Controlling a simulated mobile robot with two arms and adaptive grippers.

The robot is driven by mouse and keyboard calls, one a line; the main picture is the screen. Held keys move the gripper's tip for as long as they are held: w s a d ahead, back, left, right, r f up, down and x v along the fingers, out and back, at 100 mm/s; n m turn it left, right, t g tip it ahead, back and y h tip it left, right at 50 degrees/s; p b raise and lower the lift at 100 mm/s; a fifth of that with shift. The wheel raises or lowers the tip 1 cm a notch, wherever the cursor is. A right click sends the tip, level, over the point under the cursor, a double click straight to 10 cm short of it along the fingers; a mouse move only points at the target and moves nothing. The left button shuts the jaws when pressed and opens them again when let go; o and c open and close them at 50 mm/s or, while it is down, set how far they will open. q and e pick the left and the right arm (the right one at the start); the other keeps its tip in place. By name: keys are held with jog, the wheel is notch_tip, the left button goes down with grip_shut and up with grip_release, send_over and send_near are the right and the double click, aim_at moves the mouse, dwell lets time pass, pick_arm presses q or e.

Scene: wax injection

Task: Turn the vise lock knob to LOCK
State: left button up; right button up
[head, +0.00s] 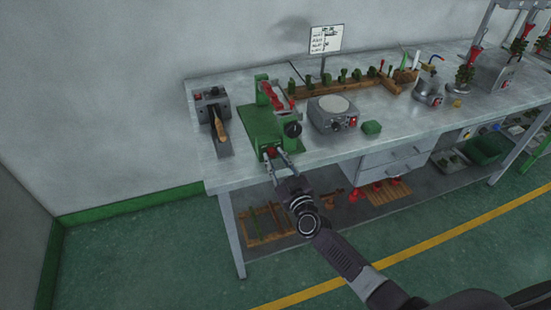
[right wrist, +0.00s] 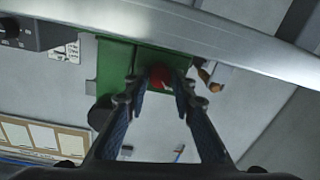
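The green vise (head: 262,124) stands at the front left of the workbench, with red parts on top and a black round knob (head: 293,129) on its right side. A red knob (head: 269,152) sits low on its front; I take it to be the lock knob. My right gripper (head: 276,156) is in front of it, fingers open. In the right wrist view the red knob (right wrist: 160,77) shows between the parted fingertips (right wrist: 161,82), with the green vise body (right wrist: 115,68) behind. Contact cannot be told. The knob's markings are not readable. My left gripper is not in view.
A grey box with a wooden-handled tool (head: 212,106) stands left of the vise. The metal bench edge (head: 350,151) runs close to my right gripper.

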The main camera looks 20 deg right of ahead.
jog(key=c, duration=0.5)
grip_shut()
jog(key=shift+f+m, duration=0.1)
jog(key=shift+m, duration=0.3)
jog(key=m+b, duration=0.1)
jog(key=m, duration=0.1)
jog(key=shift+m, duration=0.4)
jog(key=m+b, duration=0.1)
jog(key=m, duration=0.3)
jog(key=shift+f+m, duration=0.1)
jog(key=shift+m, duration=0.2)
jog(key=m+b, duration=0.2)
jog(key=m, duration=0.3)
jog(key=shift+m+h, duration=0.3)
jog(key=shift+m, duration=0.1)
jog(key=m+b, duration=0.1)
jog(key=m, duration=0.3)
jog(key=shift+t, duration=0.3)
jog(key=shift+m, duration=0.4)
